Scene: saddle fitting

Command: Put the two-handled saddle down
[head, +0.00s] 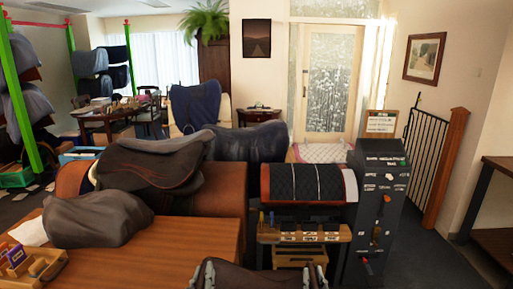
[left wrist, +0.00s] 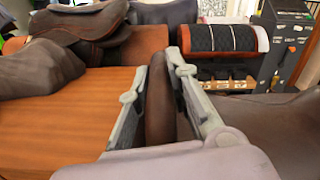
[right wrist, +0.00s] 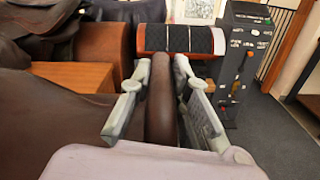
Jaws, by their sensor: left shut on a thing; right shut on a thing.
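The two-handled saddle (head: 262,277) is dark brown and shows at the bottom edge of the head view, its lower part cut off. My left gripper (head: 207,268) is at its left end and my right gripper (head: 314,270) at its right end. In the left wrist view the left fingers are shut around a brown handle (left wrist: 158,112), with the saddle's smooth body (left wrist: 275,125) to the right. In the right wrist view the right fingers are shut around the other handle (right wrist: 160,112), with the body (right wrist: 40,130) to the left. The saddle's underside is hidden.
A wooden table (head: 185,250) stands left with a grey covered lump (head: 98,219). A brown saddle (head: 155,170) sits behind it. A rack holds a black quilted pad (head: 303,184) above a small tool bench (head: 300,236). A dark tool cabinet (head: 373,220) stands right; carpet (head: 430,255) beyond is clear.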

